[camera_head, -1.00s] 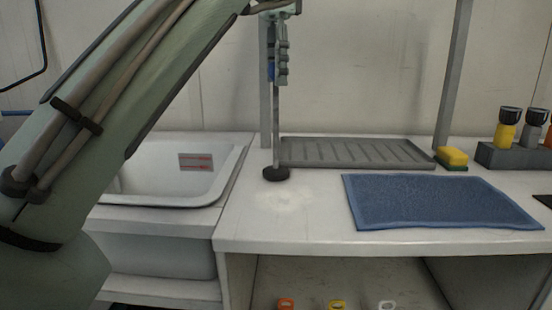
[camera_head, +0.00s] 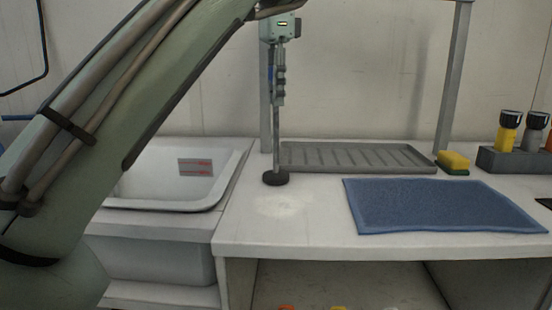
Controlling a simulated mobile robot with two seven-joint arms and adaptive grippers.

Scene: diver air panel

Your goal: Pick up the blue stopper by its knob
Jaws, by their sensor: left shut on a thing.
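My left gripper (camera_head: 279,100) points straight down above the counter, its fingers shut in line with a thin grey rod (camera_head: 277,135). The rod runs upright to a round black disc (camera_head: 276,178) on the white counter. My right gripper does not show.
A white sink (camera_head: 170,172) lies left of the disc. A grey ribbed tray (camera_head: 355,157) lies behind, a blue mat (camera_head: 440,205) to the right. A sponge (camera_head: 454,162) and a rack of torches (camera_head: 510,160) stand farther right. Pale powder (camera_head: 285,204) marks the counter in front.

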